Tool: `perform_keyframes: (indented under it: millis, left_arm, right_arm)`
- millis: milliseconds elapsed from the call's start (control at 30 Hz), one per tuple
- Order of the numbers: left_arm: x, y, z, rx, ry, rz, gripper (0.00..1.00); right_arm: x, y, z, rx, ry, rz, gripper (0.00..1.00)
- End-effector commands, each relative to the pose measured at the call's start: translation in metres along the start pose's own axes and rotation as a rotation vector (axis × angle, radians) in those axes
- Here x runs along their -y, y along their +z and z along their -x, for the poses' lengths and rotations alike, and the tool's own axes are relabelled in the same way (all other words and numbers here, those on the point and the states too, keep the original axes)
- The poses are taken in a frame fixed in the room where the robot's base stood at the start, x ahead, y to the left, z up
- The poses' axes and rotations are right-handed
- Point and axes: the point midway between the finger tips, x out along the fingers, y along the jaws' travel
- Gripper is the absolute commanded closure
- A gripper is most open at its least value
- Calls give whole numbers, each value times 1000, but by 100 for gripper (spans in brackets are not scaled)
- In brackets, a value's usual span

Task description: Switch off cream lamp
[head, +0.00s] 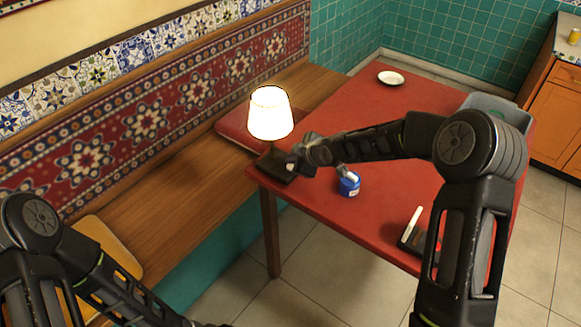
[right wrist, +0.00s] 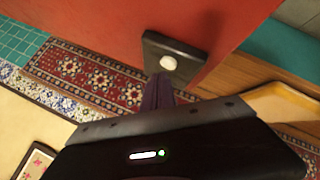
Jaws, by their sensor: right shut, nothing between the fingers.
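The cream lamp (head: 270,114) stands at the left corner of the red table, its shade glowing brightly, on a dark base (head: 273,168). My right gripper (head: 294,161) is beside the base, low and to the right of the shade. In the right wrist view its shut, empty fingers (right wrist: 160,88) point at a dark square block with a pale round spot (right wrist: 169,63), which looks like the lamp's base. I cannot tell whether the fingers touch it. My left arm is at the lower left; its gripper is out of the picture.
A wooden bench (head: 170,185) runs along the left.

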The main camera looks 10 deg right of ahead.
Motion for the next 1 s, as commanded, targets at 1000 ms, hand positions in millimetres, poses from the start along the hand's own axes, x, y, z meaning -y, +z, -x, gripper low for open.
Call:
perform_keyframes:
  millis: [1000]
  left_arm:
    - [3, 0, -8, 0, 0, 0, 100]
  right_arm:
    - [4, 4, -6, 0, 0, 0, 100]
